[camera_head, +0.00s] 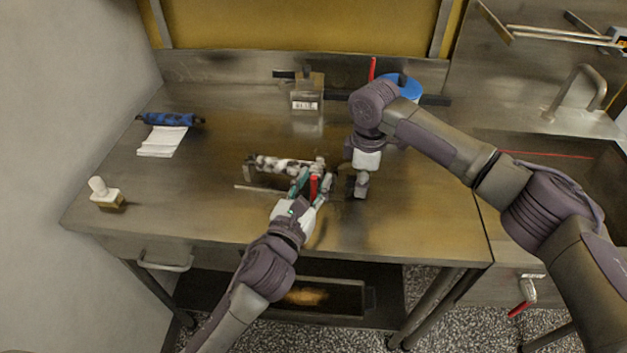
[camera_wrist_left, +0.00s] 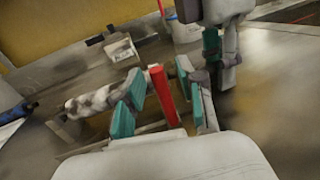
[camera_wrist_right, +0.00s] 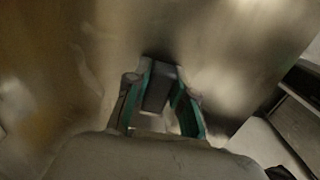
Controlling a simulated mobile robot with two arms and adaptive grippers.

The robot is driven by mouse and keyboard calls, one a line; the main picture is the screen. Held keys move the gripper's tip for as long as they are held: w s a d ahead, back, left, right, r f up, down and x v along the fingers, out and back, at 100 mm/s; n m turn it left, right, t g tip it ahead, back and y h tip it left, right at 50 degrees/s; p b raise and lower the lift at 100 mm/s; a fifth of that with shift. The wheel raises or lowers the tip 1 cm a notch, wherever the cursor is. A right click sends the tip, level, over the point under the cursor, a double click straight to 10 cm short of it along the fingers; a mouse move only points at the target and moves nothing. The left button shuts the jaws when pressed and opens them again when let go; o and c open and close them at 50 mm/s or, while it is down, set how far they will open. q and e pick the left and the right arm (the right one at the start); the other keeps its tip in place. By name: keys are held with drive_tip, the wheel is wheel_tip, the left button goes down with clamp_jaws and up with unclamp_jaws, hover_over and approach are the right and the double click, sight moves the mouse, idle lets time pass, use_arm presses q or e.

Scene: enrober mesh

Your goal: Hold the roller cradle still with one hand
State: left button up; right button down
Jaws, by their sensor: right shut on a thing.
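The roller cradle (camera_head: 249,172) stands mid-table, with a speckled black-and-white roller (camera_head: 283,166) across it; the roller also shows in the left wrist view (camera_wrist_left: 90,101). A red upright bar (camera_head: 313,186) is at the roller's right end. My left gripper (camera_head: 310,182) is open, its teal fingers apart on either side of the red bar (camera_wrist_left: 163,97). My right gripper (camera_head: 357,190) points down just right of the cradle. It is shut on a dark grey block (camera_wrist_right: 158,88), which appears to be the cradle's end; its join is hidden.
A blue roller (camera_head: 168,119) and white cloth (camera_head: 162,141) lie at the left, with a white-knobbed block (camera_head: 106,193) nearer. A labelled box (camera_head: 306,94) and blue-lidded tub (camera_head: 407,87) stand at the back. A sink (camera_head: 570,165) is right. The table's front right is clear.

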use_arm(q)
drive_tip(key=shift+w, duration=0.1)
clamp_jaws()
idle(0.3)
drive_tip(key=a, duration=0.8)
drive_tip(key=w+a, duration=0.1)
drive_tip(key=a, duration=0.4)
unclamp_jaws()
drive_tip(key=shift+d, duration=0.1)
drive_tip(key=shift+s, duration=0.1)
